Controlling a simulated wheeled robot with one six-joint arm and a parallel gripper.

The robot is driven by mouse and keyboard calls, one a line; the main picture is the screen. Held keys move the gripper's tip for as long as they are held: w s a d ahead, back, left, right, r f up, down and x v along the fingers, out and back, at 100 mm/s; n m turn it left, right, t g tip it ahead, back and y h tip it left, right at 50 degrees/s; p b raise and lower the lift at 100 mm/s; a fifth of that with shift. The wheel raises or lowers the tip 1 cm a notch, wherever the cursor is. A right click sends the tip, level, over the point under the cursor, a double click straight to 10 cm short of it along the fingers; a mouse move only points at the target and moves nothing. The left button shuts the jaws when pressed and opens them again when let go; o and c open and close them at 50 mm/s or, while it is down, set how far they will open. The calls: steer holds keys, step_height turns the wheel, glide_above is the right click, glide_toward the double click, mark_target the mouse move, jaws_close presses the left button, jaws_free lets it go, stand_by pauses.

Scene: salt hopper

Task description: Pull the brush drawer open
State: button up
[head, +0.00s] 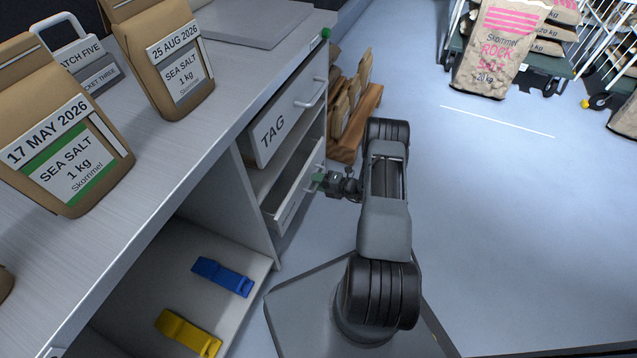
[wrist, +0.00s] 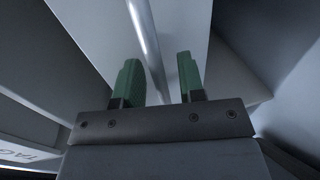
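The brush drawer (head: 292,199) is the lower drawer under the TAG drawer (head: 278,133). Its inside shows from above in the head view, so it seems to stand partly out; its label is too small to read. My gripper (head: 316,180) is at this drawer's handle, low at the front of the counter. In the wrist view, the green fingers of my gripper (wrist: 158,80) are apart, with the metal bar handle (wrist: 145,35) running between them. Gaps show beside the bar, so the fingers do not look closed on it.
The counter top (head: 235,85) carries paper salt bags (head: 165,60). A blue clip (head: 222,277) and a yellow clip (head: 188,333) lie on the open shelf. A wooden crate of bags (head: 355,115) stands beyond the drawers.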

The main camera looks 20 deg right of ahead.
steer(key=shift+c, duration=0.5)
jaws_close()
